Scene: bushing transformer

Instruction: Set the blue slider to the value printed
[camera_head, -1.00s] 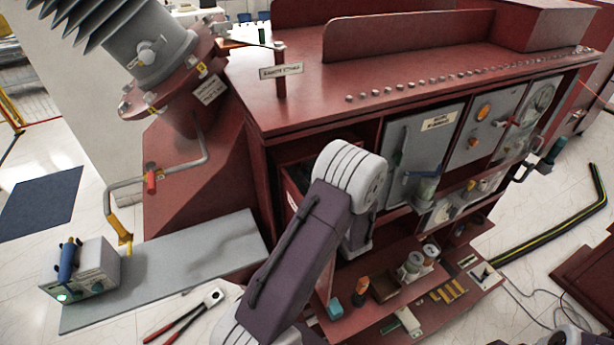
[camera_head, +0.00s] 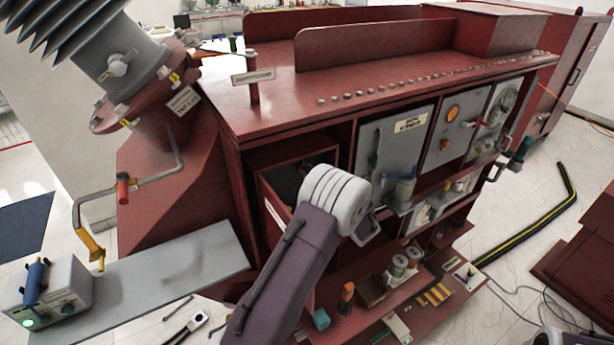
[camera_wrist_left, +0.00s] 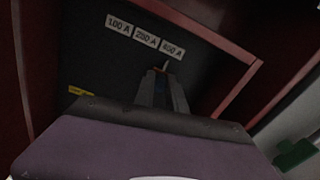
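In the left wrist view, a dark panel inside a red-framed compartment carries a row of white labels (camera_wrist_left: 146,37). No blue slider can be made out. In the head view my left wrist hides the fingers by the open compartment. My right gripper is not in view.
The red cabinet (camera_head: 400,75) has grey panels (camera_head: 395,140) right of my left wrist. A cyan block (camera_head: 321,319) and small parts lie on its lower shelf. A grey box with a blue handle (camera_head: 36,282) stands at lower left. A black-yellow cable (camera_head: 530,232) lies on the floor at right.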

